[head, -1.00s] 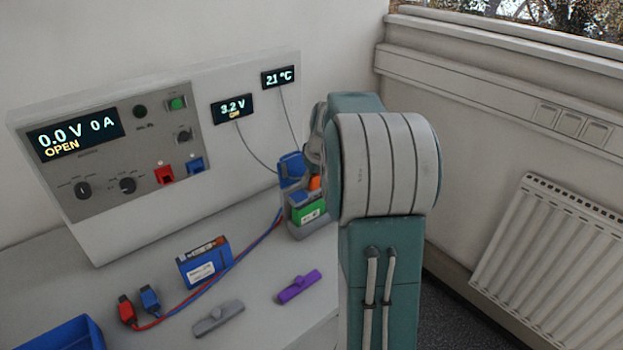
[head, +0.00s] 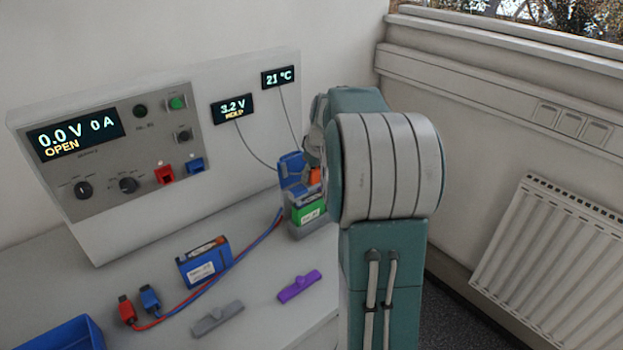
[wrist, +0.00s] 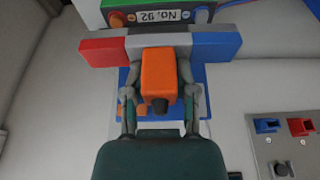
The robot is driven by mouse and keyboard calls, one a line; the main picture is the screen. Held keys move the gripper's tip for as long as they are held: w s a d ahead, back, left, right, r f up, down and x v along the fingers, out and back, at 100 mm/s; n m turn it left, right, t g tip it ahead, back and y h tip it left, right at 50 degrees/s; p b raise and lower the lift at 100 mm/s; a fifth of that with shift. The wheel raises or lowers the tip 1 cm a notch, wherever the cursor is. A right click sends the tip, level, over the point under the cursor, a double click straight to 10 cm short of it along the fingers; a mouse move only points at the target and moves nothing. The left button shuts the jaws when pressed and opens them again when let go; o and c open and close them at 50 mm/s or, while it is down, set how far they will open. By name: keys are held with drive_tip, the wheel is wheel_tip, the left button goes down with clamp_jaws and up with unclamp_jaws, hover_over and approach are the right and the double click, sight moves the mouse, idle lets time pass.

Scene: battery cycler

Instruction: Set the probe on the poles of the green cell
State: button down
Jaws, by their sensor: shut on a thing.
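My gripper (wrist: 160,75) is shut on the orange probe body (wrist: 158,75). The probe has a grey middle with a red block on one side and a blue block on the other. The green cell (head: 308,209) stands in a grey holder at the right of the bench, and its top edge shows in the wrist view (wrist: 160,4) with a "No. 92" label between an orange pole and a blue pole. The orange probe body also shows just above the cell in the head view (head: 315,176). Whether its tips touch the poles is hidden.
The small meter (head: 233,108) reads 3.2 V with a yellow word like HOLD. The cycler (head: 100,150) shows 0.0 V, OPEN. A blue cell (head: 203,264), red and blue plugs with cables, a grey clip (head: 218,320) and a purple clip (head: 299,287) lie on the bench.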

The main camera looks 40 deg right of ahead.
drive_tip(key=shift+r, duration=2.55)
idle(0.6)
